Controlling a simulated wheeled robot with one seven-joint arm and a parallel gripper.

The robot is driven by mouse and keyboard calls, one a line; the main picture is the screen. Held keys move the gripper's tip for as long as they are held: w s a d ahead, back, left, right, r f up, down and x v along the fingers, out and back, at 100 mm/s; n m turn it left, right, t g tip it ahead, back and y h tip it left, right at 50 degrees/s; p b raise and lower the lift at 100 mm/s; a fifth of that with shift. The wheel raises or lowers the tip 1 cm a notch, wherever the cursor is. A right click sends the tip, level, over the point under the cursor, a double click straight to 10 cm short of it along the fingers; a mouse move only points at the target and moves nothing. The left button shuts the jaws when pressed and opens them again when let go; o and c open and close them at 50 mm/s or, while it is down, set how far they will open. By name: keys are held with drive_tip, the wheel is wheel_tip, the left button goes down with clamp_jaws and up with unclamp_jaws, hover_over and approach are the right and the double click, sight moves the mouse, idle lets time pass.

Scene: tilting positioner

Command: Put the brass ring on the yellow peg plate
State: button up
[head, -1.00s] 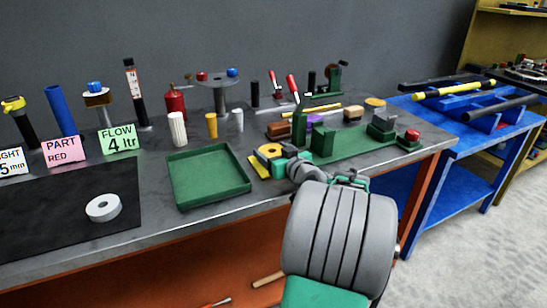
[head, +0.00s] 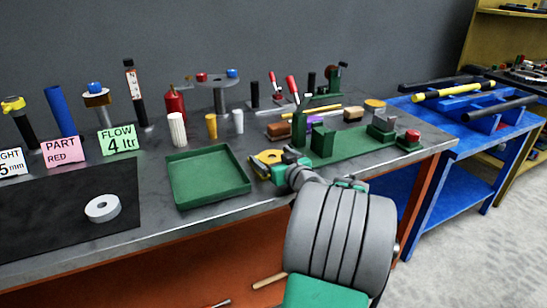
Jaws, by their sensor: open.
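The yellow peg plate (head: 260,168) lies near the bench's front edge, just right of the green tray. A rounded gold-brown piece (head: 269,156), which looks like the brass ring, shows at the plate by my gripper. It is small and partly covered, so I cannot tell whether it sits around a peg. My gripper (head: 277,165) is open, low at the plate's right side, with its green fingers beside the gold-brown piece. My grey wrist hides part of the bench front.
The empty green tray (head: 210,201) stands left of the plate. A white ring (head: 102,208) lies on the black mat (head: 60,222). Several cylinders stand behind the tray.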

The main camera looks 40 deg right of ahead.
drive_tip(key=v, duration=1.2)
drive_tip(key=shift+a, duration=0.1)
